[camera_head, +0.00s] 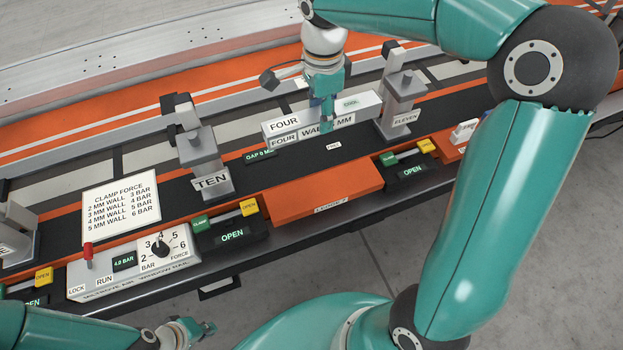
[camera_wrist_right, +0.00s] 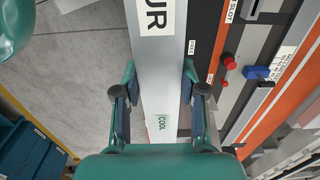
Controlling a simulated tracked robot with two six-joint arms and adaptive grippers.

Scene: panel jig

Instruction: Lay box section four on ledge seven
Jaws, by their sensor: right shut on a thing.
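Box section four (camera_head: 365,103) is a pale grey bar labelled FOUR, with a wall-thickness label partly covered by my gripper and a small green label near its right end. My right gripper (camera_head: 327,112) reaches down and is shut on its middle. In the right wrist view the section (camera_wrist_right: 157,80) lies between the two fingers of the gripper (camera_wrist_right: 160,95). I cannot tell whether it touches the surface below. Ledge seven (camera_head: 325,192), an orange block labelled LEDGE 7, is bare in front of the section. My left gripper (camera_head: 190,331) is low at the bottom left, its fingers unclear.
Grey clamps TEN (camera_head: 205,160) and ELEVEN (camera_head: 401,105) flank the section on the black rail. A force panel (camera_head: 135,262) with dial, reading 4.0 BAR, and a clamp-force chart (camera_head: 121,207) are left.

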